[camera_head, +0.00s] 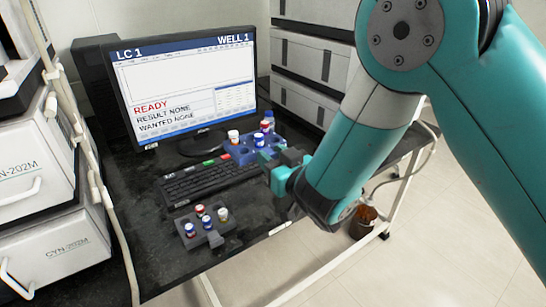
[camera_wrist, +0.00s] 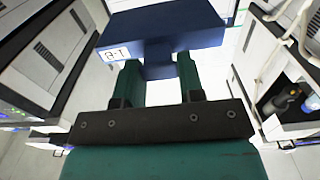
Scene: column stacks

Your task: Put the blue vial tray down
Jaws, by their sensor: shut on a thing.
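The blue vial tray (camera_head: 243,158) shows in the head view in front of the monitor, by the right end of the keyboard. It carries several vials with white, red and blue caps or labels. My gripper (camera_head: 287,166) is at the tray's right side. In the wrist view, my gripper (camera_wrist: 158,72) is shut on a tab of the blue tray (camera_wrist: 165,22), which has a white label on its front. The vials do not show in the wrist view. I cannot tell whether the tray's underside touches the dark bench. My arm hides part of the bench to the right.
A dark grey tray (camera_head: 214,241) with several vials sits on the bench near the front edge. The keyboard (camera_head: 205,180) lies left of the blue tray, and the monitor (camera_head: 185,85) stands behind. Bare bench (camera_head: 150,255) shows left of the grey tray.

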